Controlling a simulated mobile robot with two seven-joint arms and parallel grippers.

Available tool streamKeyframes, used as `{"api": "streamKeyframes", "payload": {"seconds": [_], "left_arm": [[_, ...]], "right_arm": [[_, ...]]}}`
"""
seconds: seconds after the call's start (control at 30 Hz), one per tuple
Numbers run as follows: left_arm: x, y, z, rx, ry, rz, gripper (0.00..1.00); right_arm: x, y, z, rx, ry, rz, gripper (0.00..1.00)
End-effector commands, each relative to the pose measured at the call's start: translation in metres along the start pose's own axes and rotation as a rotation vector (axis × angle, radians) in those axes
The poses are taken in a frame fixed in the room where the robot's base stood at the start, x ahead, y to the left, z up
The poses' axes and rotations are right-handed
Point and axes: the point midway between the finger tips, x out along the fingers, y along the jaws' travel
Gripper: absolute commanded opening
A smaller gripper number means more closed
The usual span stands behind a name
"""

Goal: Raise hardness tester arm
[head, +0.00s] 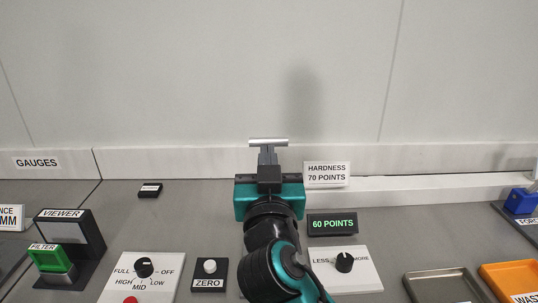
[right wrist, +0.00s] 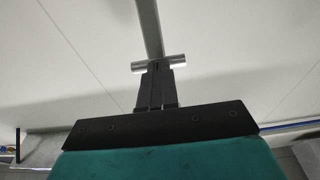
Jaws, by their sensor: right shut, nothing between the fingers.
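A silver crossbar (head: 268,142), which looks like the handle of the hardness tester arm, shows just beyond my right gripper (head: 267,152) in the head view. In the right wrist view the crossbar (right wrist: 178,61) lies across the tips of my shut fingers (right wrist: 155,72), and a grey bar (right wrist: 149,28) runs up from it. The fingers hold nothing; whether they touch the crossbar I cannot tell. My gripper and arm hide the rest of the tester. A sign (head: 327,174) reads HARDNESS 70 POINTS; a display (head: 332,225) reads 60 POINTS. My left gripper is out of view.
A LESS/MORE knob (head: 344,262) stands right of my arm, with a ZERO button (head: 210,267) and a mode knob (head: 144,267) to the left. A viewer (head: 75,235) is at far left. A grey tray (head: 440,273) and an orange tray (head: 510,268) lie at right.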

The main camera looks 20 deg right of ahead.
Motion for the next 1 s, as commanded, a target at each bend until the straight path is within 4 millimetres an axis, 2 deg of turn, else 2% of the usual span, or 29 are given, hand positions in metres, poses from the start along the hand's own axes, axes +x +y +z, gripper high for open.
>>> {"api": "streamKeyframes", "payload": {"seconds": [0.57, 0.8, 1.0], "left_arm": [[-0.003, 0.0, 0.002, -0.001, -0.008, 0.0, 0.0], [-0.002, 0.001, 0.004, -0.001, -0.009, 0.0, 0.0], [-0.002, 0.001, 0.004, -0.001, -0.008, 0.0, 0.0]], "right_arm": [[-0.003, -0.001, -0.002, 0.0, 0.0, 0.001, 0.0], [0.016, -0.001, -0.008, 0.004, 0.001, 0.004, 0.0], [0.016, -0.001, -0.009, 0.001, 0.002, 0.002, 0.0]]}}
